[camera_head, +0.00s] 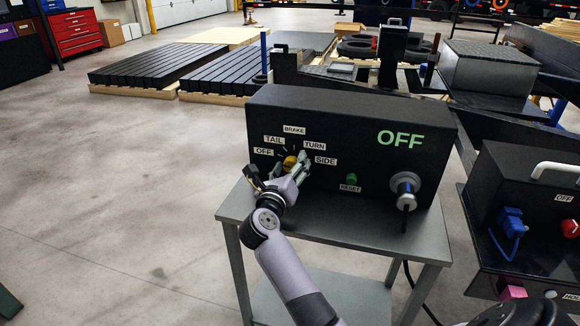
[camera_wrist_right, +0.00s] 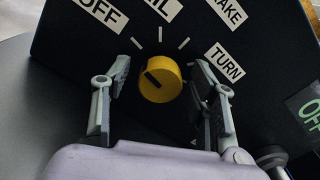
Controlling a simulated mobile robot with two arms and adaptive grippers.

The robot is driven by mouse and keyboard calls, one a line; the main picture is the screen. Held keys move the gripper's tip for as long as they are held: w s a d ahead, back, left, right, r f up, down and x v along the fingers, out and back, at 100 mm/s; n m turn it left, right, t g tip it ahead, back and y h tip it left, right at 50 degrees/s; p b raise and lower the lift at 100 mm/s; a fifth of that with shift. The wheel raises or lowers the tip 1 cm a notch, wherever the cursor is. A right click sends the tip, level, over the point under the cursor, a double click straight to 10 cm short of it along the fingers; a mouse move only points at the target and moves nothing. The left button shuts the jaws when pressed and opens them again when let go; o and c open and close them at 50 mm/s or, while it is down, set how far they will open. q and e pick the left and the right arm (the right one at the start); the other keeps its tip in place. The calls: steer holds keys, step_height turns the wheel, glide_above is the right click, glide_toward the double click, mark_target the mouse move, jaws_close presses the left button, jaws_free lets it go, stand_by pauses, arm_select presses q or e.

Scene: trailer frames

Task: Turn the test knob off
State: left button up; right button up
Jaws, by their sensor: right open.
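The yellow test knob (camera_head: 290,162) is on the front of a black box (camera_head: 350,122), ringed by labels OFF, TAIL, BRAKE, TURN and SIDE. In the right wrist view the knob (camera_wrist_right: 160,79) shows a black line slanting to the upper left, roughly toward the tick by OFF. A green OFF (camera_head: 400,138) reads on the box front. My right gripper (camera_head: 277,169) is at the knob, open, with a finger on each side of it. In the wrist view gaps show between the fingers and the knob. My left gripper is not in view.
The box stands on a grey metal table (camera_head: 325,232). A green RESET button (camera_head: 351,178) and a round connector (camera_head: 405,185) are right of the knob. Another black box (camera_head: 530,190) with a blue plug and red knob is at the right. Floor at left is clear.

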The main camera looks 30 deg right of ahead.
steer(key=v, duration=0.7)
steer(key=shift+s+a, duration=0.15)
stand_by(0.3)
